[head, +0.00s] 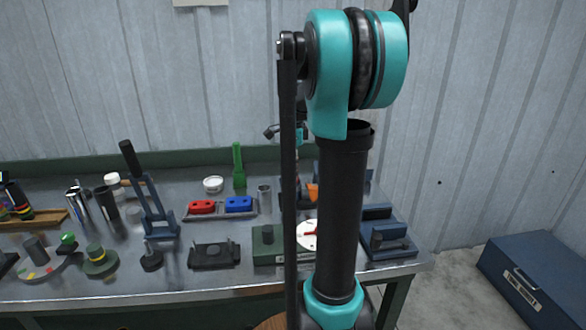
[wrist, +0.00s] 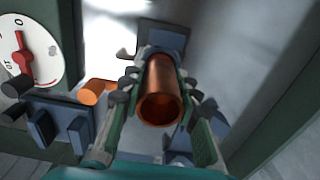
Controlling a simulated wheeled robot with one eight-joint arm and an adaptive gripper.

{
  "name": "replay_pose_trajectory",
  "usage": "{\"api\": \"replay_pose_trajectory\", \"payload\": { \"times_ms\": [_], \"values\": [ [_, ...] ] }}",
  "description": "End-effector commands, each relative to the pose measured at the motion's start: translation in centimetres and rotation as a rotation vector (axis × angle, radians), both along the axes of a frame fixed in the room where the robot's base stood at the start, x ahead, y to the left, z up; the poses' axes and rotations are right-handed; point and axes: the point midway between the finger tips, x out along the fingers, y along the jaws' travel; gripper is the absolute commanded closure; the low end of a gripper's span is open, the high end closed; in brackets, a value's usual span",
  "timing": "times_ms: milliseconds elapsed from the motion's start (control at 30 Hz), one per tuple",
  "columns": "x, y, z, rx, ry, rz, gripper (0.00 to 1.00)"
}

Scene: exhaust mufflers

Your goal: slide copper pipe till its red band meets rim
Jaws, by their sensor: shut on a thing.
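The copper pipe (wrist: 160,88) sits between the two fingers of my gripper (wrist: 158,92) in the wrist view, its open hollow end facing the camera. The fingers are closed on its sides. The pipe's far end runs toward a blue block (wrist: 165,38), and I cannot tell whether it enters or touches it.
A white dial (wrist: 34,52) with a red pointer stands left of the pipe, above a blue clamp-like fixture (wrist: 55,125). An orange cylinder (wrist: 94,92) lies near the left finger.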

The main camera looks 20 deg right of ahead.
Motion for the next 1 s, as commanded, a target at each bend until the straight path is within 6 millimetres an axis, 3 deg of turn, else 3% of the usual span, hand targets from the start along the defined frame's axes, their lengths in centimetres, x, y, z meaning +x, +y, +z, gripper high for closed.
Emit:
{"api": "replay_pose_trajectory", "payload": {
  "times_ms": [600,633,800,1000],
  "values": [
    [0.00,0.00,-0.75,0.000,-0.001,0.000,1.00],
    [0.00,0.00,-0.75,0.000,-0.001,0.000,0.66],
    [0.00,0.00,-0.74,0.000,-0.001,0.000,0.45],
    [-0.01,0.00,-0.73,0.000,-0.001,0.000,0.45]
  ]
}}
